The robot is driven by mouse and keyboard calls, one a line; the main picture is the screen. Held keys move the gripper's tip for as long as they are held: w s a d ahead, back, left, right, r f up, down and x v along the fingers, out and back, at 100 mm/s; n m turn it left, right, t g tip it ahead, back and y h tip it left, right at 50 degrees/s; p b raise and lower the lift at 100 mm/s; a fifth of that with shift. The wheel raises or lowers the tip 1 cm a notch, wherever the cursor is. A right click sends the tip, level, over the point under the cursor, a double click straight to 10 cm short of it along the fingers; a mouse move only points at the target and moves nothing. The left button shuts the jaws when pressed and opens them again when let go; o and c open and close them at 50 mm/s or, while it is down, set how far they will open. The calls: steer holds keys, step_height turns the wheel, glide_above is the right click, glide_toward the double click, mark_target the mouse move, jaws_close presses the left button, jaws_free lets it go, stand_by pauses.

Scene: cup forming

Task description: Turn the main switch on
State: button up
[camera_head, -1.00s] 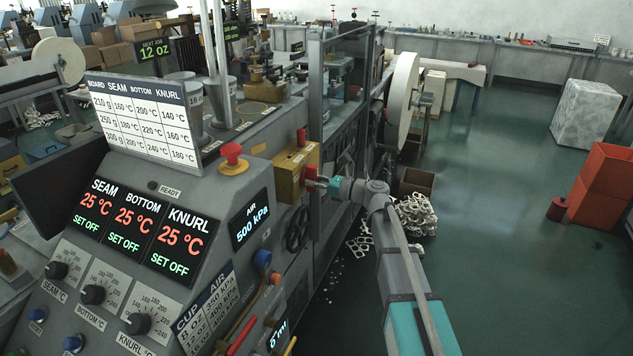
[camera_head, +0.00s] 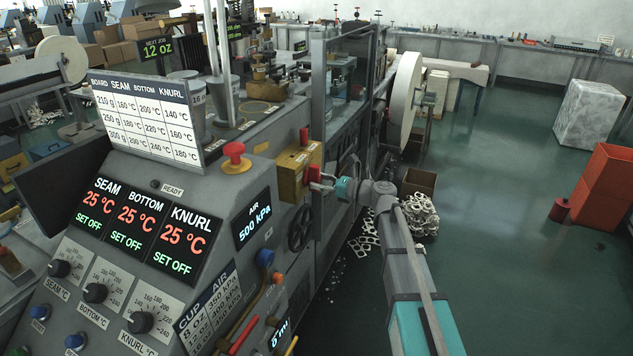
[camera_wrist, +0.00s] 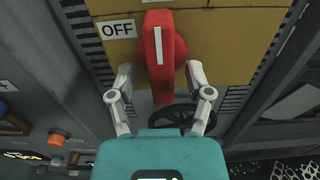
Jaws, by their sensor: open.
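The main switch is a red rotary handle (camera_wrist: 160,55) with a white stripe, on a yellow box. In the wrist view its stripe stands nearly upright, and an OFF label (camera_wrist: 118,29) is at its upper left. The yellow switch box (camera_head: 290,172) with the red handle (camera_head: 314,174) also shows in the head view, on the machine's side. My gripper (camera_wrist: 160,80) is open, with one finger on each side of the handle's lower part. I cannot tell whether the fingers touch it. In the head view my gripper (camera_head: 328,187) is at the handle.
The control panel beside it has a red mushroom button (camera_head: 234,153), temperature displays (camera_head: 129,221) and knobs. A black handwheel (camera_head: 300,229) is below the switch box.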

steer(key=v, duration=1)
steer(key=shift+s+d, duration=0.2)
steer(key=shift+d, duration=0.05)
steer(key=s+d+f+n+g+h+p, duration=0.2)
steer(key=s+f+n+g+h+p, duration=0.2)
steer(key=s+f+n+h, duration=0.6)
steer(key=s+d+f+n+g+h+p, duration=0.1)
steer(key=s+d+n+g+h+p, duration=0.1)
steer(key=s+d+n+h, duration=0.5)
steer(key=s+d+n+p, duration=0.1)
steer(key=s+d+n, duration=0.3)
steer(key=n, duration=0.1)
steer(key=shift+s, duration=0.3)
